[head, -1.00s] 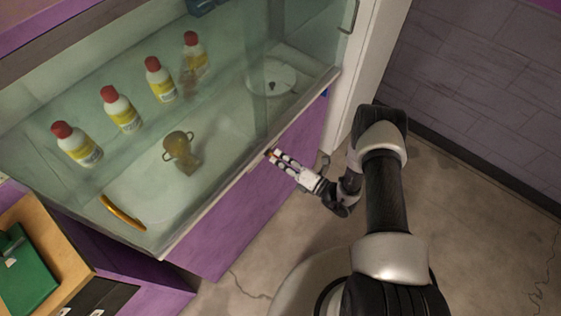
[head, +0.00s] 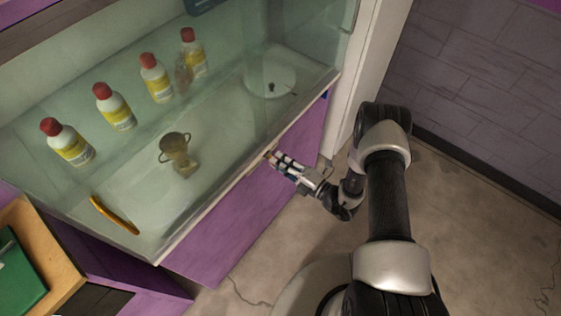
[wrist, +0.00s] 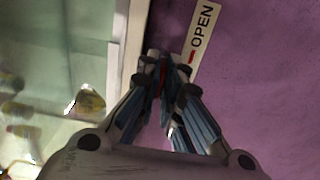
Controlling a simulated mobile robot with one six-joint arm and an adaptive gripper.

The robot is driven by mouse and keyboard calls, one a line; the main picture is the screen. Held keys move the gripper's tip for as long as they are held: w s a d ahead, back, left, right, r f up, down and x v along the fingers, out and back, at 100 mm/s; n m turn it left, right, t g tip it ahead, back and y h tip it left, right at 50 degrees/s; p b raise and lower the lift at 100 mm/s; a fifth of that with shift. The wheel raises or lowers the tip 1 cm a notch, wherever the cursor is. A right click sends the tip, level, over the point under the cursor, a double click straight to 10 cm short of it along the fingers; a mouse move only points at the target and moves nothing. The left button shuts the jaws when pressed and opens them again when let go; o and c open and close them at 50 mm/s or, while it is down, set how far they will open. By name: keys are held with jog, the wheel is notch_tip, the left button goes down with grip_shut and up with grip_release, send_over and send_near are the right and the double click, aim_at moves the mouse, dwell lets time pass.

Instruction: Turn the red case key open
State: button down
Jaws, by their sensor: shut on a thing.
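The red case key (wrist: 163,70) shows as a thin red strip between my fingers in the wrist view, mostly hidden by them. My gripper (wrist: 167,64) is shut on it at the case's front edge. In the head view my gripper (head: 271,158) reaches the top of the purple front panel (head: 235,225), just below the glass. A pale label (wrist: 200,36) reading "OPEN", with a red mark at its lower end, lies just right of the fingertips in the wrist view. The key's exact angle cannot be told.
The glass case holds several white-and-yellow bottles (head: 115,108) with red caps, a bronze two-handled cup (head: 175,152), a curved orange object (head: 114,215) and a white disc (head: 271,82). A green item (head: 18,275) lies on a wooden surface at lower left. Bare floor lies right of my arm.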

dwell(0.3)
jog(key=c, duration=1.8)
grip_release()
jog(key=shift+o, duration=0.2)
jog(key=v, duration=1.2)
